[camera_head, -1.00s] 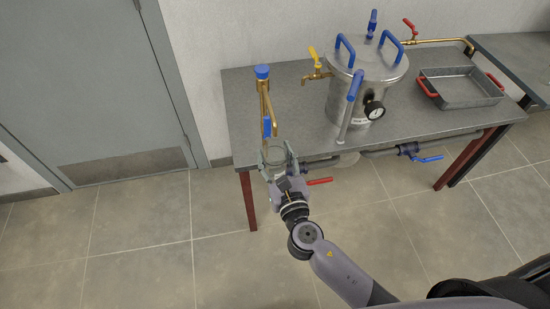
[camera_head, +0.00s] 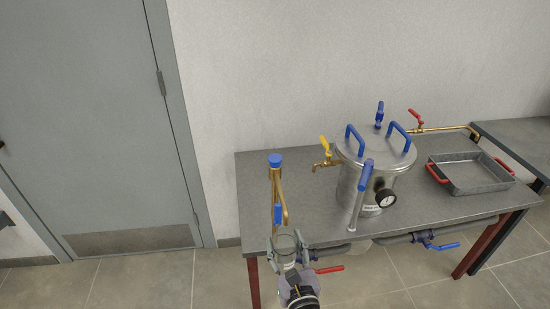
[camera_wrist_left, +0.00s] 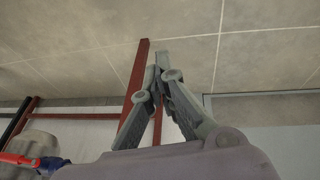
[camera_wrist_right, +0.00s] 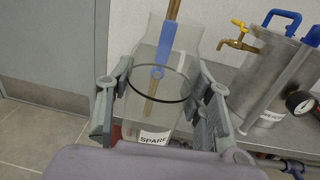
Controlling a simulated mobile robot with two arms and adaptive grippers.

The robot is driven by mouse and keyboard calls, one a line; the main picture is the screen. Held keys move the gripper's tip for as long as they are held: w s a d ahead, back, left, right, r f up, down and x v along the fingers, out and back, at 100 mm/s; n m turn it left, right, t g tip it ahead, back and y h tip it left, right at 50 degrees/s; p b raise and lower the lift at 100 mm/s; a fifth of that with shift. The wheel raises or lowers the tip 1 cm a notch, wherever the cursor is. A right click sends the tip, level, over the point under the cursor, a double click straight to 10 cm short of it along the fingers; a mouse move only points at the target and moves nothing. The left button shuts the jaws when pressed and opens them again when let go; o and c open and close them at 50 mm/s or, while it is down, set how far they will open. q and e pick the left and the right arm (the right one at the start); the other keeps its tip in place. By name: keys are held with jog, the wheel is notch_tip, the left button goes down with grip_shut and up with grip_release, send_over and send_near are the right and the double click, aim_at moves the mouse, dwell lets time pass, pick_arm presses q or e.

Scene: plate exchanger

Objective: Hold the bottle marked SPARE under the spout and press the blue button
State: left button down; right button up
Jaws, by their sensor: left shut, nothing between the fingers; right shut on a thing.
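My right gripper (camera_wrist_right: 160,108) is shut on a clear bottle (camera_wrist_right: 150,110) marked SPARE, its label low on the side. In the head view the bottle (camera_head: 286,242) is upright at the table's left front edge, with my right gripper (camera_head: 287,258) around it. The brass spout (camera_head: 285,215) hangs just above the bottle's mouth; whether they touch is unclear. A blue button-like cap (camera_head: 275,160) tops the brass pipe, and a blue piece (camera_head: 278,214) sits lower on it. My left gripper (camera_wrist_left: 158,75) is shut and empty near a red table leg, seen only in the left wrist view.
The steel table (camera_head: 325,228) carries a steel vessel (camera_head: 374,180) with blue handles, a gauge and a yellow-handled tap (camera_head: 325,158). A tray (camera_head: 470,174) with red handles is at the right. Pipes with red (camera_head: 329,269) and blue valve levers run under the front edge.

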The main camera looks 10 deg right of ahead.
pick_arm(q)
jog(key=w+d+r+t+h, duration=0.1)
jog(key=w+d+r, duration=0.3)
jog(key=w+r, duration=0.55)
jog(key=w+d+r+n+t+h, duration=0.1)
jog(key=w+d+r, duration=0.3)
jog(key=w+r, duration=0.55)
jog(key=w+d+r+h, duration=0.1)
jog(key=w+d+r, duration=0.4)
jog(key=w+r, duration=0.45)
notch_tip(320, 180, up, 42)
jog(key=f+m+h, duration=0.1)
jog(key=m+h, duration=0.1)
send_over(272, 157)
jog(key=shift+r+t, duration=0.25)
jog(key=shift+t, duration=0.05)
jog(key=shift+f, duration=0.15)
jog(key=shift+f, duration=4.3)
jog(key=shift+f, duration=0.1)
jog(key=shift+f, duration=0.25)
